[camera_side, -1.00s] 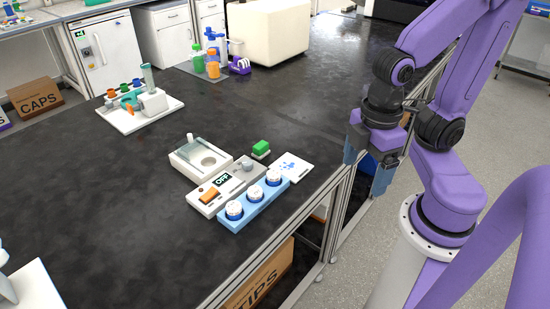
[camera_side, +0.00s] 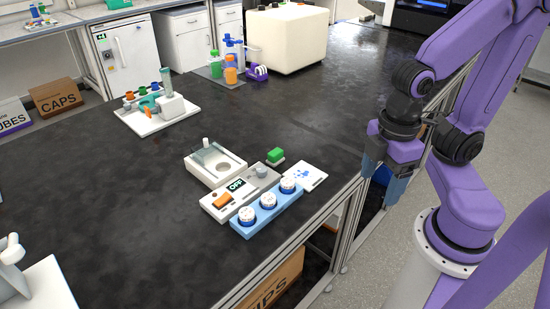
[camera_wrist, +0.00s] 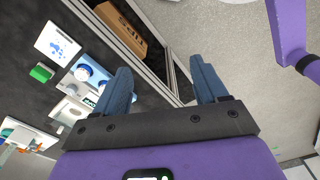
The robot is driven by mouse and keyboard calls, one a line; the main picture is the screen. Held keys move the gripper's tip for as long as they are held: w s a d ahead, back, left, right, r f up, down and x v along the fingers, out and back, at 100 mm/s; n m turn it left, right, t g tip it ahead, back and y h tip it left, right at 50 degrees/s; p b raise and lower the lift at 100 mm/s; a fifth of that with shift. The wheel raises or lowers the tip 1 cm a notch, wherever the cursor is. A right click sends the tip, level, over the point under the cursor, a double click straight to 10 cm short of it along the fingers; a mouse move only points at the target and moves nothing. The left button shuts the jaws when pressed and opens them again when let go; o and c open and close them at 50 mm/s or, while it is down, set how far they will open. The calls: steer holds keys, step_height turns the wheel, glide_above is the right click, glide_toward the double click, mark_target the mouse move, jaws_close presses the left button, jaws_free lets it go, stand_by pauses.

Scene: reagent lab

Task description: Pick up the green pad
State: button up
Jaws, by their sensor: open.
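In the wrist view the green pad (camera_wrist: 41,73) shows at the left, well away from my fingers. My gripper (camera_side: 383,178) hangs past the table's right edge, to the right of the pad. Its blue fingers (camera_wrist: 163,90) are apart with nothing between them.
A white card (camera_side: 304,176), a blue rack with several white-capped jars (camera_side: 268,209), a device reading OFF (camera_side: 240,194) and a white tray (camera_side: 215,166) crowd the pad's front and left. The table (camera_side: 310,110) behind it is clear.

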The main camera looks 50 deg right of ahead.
steer(key=w+a+r+n, duration=0.1)
steer(key=w+a, duration=0.2)
steer(key=w, duration=0.6)
steer(key=n, duration=0.4)
glide_above(275, 152)
step_height(275, 152, down, 5)
step_height(275, 152, down, 18)
steer(key=shift+d+r, duration=0.1)
steer(key=shift+r, duration=0.1)
steer(key=c, duration=1.1)
